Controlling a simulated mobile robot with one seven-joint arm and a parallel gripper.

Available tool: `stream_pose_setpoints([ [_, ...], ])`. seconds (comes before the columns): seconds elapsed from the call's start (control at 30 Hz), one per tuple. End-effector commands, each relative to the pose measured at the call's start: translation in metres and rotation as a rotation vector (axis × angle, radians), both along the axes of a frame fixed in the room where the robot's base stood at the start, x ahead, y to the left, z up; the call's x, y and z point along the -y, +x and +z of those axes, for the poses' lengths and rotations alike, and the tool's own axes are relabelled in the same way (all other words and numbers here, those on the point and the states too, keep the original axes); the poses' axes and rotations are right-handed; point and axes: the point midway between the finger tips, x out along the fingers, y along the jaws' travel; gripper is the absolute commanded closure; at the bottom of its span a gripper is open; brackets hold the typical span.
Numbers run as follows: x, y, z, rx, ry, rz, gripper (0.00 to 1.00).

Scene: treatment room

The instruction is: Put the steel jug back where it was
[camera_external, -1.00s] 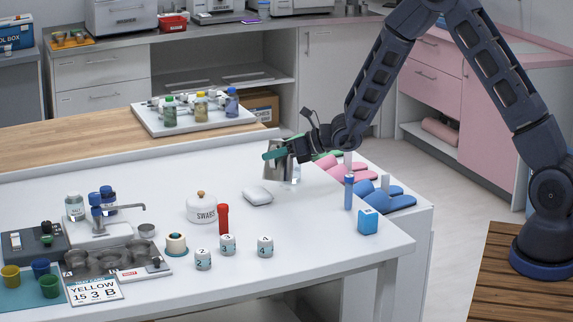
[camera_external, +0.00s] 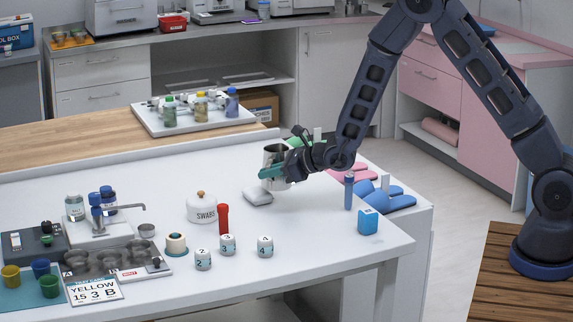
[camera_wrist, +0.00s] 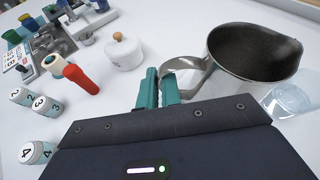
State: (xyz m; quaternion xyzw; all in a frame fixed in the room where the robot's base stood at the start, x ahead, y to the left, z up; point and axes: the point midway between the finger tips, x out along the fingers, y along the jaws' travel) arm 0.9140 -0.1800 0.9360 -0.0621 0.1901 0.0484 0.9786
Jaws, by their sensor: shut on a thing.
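The steel jug (camera_external: 275,155) is above the right half of the white table, roughly upright with its dark opening facing up. In the wrist view the jug (camera_wrist: 235,72) fills the upper right, its handle reaching left to my fingers. My gripper (camera_external: 270,175) has teal fingers; in the wrist view the gripper (camera_wrist: 158,90) is shut on the jug's handle. Whether the jug's base touches the table is hidden behind my fingers. A clear, glassy thing (camera_wrist: 291,101) shows on the table beside the jug in the wrist view; its shape is unclear.
A blue tube (camera_external: 348,192), blue box (camera_external: 368,221) and coloured slippers (camera_external: 385,195) are right.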

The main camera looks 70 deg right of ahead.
Motion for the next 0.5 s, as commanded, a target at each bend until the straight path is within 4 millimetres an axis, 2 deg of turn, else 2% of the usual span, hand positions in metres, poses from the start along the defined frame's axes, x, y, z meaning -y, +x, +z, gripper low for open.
stream_pose_setpoints([
  [0.23,-0.005,-0.004,0.015,0.005,-0.010,0.045,1.00],
  [0.5,-0.026,-0.028,0.065,0.008,-0.013,0.225,1.00],
])
